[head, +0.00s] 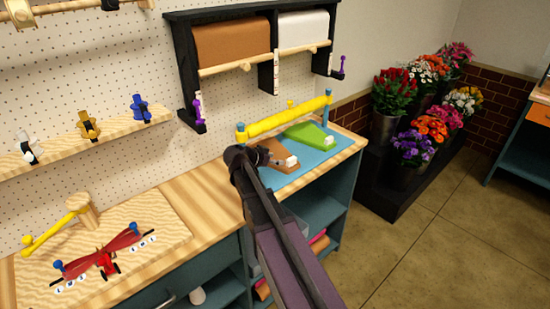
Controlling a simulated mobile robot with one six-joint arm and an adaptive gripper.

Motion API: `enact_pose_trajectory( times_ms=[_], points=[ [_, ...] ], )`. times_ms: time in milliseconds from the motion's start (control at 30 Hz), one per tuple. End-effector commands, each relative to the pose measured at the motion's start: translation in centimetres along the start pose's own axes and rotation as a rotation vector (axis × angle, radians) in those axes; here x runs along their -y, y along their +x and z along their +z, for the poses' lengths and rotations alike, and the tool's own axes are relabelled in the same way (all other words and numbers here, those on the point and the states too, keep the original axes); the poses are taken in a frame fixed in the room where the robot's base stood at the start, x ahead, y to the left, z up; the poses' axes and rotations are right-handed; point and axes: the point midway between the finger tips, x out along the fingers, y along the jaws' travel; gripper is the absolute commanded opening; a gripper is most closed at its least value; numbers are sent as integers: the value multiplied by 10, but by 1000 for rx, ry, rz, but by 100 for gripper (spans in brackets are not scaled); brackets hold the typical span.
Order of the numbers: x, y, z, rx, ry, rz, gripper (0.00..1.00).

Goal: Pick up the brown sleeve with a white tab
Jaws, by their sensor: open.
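The brown sleeve (274,149) lies on a blue mat (325,157) at the right end of the wooden counter. Its white tab (291,161) points toward the counter's front edge. The left part of the sleeve is hidden behind my arm. A green sleeve (306,133), also with a white tab (327,140), lies to its right on the same mat. My arm reaches up from the bottom of the picture, and its dark far end is just left of the brown sleeve. I cannot make out my gripper's fingers.
A yellow bar on blue posts (285,119) stands behind the sleeves. A black rack (274,60) with brown and white paper rolls hangs above. A wooden board (165,248) with a red tool and a mallet lies left. Flower buckets (384,130) stand right.

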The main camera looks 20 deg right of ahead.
Motion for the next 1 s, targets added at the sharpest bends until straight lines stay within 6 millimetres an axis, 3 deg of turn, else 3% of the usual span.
enact_pose_trajectory(
  times_ms=[100,300,767,1000],
  points=[
    [0,22,3,0,2,3,69],
    [0,40,1,0,1,2,69],
    [0,43,0,0,0,1,69],
    [3,62,-1,0,1,1,69]
  ],
)
